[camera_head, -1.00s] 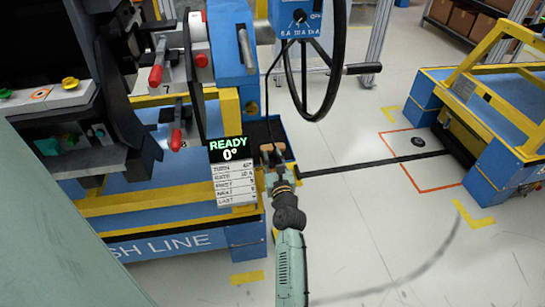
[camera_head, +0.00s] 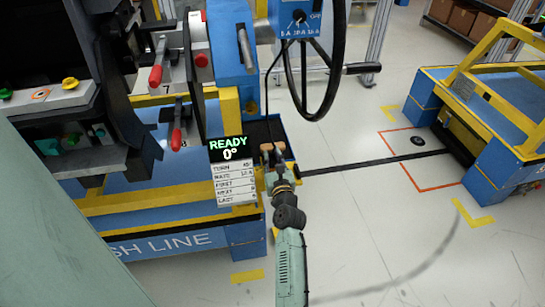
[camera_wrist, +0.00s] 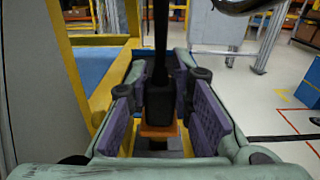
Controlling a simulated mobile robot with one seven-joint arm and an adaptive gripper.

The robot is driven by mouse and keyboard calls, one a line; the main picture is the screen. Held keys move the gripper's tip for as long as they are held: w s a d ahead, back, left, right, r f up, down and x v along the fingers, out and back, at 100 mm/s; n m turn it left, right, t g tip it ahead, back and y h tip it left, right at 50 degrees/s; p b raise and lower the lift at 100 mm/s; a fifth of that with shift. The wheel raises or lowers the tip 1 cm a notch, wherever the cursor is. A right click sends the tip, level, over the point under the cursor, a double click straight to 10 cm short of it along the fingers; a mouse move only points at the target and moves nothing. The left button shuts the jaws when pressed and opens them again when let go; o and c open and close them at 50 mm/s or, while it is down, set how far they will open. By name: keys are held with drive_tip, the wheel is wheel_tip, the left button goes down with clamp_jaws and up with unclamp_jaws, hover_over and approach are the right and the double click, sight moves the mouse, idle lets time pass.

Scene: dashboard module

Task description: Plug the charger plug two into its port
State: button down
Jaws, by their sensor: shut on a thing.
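In the wrist view, a black plug (camera_wrist: 159,104) with a black cable (camera_wrist: 161,35) stands between the purple pads of my gripper (camera_wrist: 164,118). My gripper is shut on this plug. A brown-orange block (camera_wrist: 158,131) shows just beyond the plug; I cannot tell whether they touch. In the head view, my gripper (camera_head: 273,154) is over the dark tray area right of the display, beside small tan blocks (camera_head: 266,147). The cable (camera_head: 266,95) rises from there to the blue dial box. Which plug is number two cannot be read, and its port cannot be made out.
A black steering wheel (camera_head: 316,75) and the blue dial box (camera_head: 296,20) hang above. Red-handled levers (camera_head: 157,68) are at upper left.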

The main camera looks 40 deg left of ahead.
sight(271, 167)
drive_tip(key=shift+f+b, duration=1)
drive_tip(key=shift+f, duration=0.6)
idle(0.4)
drive_tip(key=c, duration=1.4)
unclamp_jaws()
drive_tip(key=shift+o, duration=0.3)
drive_tip(key=shift+s+a, duration=0.25)
drive_tip(key=shift+s+d+f, duration=0.1)
drive_tip(key=shift+s+d, duration=0.15)
drive_tip(key=v, duration=1.1)
drive_tip(key=shift+w+d, duration=0.2)
drive_tip(key=shift+d, duration=0.25)
